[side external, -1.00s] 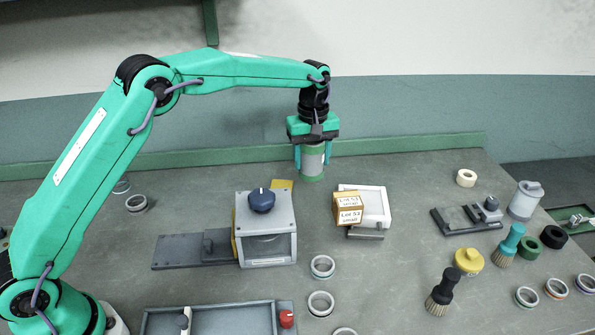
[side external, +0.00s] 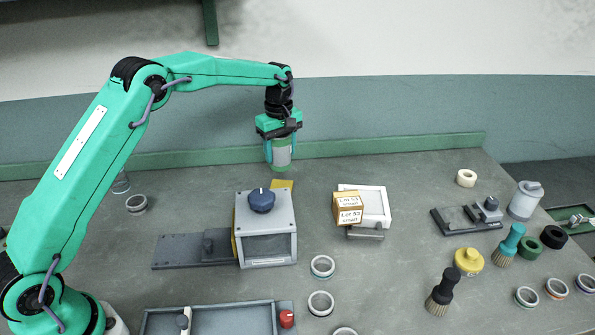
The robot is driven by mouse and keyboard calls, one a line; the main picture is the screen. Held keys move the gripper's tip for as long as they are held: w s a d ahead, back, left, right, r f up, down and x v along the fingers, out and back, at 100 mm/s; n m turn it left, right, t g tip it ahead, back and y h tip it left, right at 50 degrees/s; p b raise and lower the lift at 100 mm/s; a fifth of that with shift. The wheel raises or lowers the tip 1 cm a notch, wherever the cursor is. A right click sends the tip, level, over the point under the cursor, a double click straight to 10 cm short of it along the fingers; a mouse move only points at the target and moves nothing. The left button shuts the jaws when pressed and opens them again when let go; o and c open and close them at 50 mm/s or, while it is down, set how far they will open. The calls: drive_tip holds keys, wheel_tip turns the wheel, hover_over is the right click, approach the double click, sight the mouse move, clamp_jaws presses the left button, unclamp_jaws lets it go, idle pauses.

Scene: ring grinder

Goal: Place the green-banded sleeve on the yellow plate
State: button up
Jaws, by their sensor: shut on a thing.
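My gripper (side external: 280,160) is shut on the green-banded sleeve (side external: 282,154), a grey cylinder with a green band at its lower end. It holds the sleeve upright, above the back of the bench. The yellow plate (side external: 284,184) lies behind the grey grinder box, just below the sleeve in the picture. Most of the plate is hidden by the box; only its back corner shows. The sleeve looks apart from the plate, but its exact height is hard to tell.
The grey box with a blue knob (side external: 262,200) stands in front of the plate. A white scale-like box (side external: 374,206) with a labelled carton (side external: 348,209) is to the right. Several loose rings lie about, one at the left (side external: 136,204).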

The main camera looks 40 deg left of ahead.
drive_tip(key=shift+f, duration=0.95)
drive_tip(key=shift+f, duration=0.1)
drive_tip(key=shift+f, duration=2.4)
drive_tip(key=shift+f, duration=0.15)
drive_tip(key=o, duration=1)
drive_tip(key=shift+c, duration=0.2)
wheel_tip(320, 180, up, 11)
drive_tip(key=shift+r, duration=0.65)
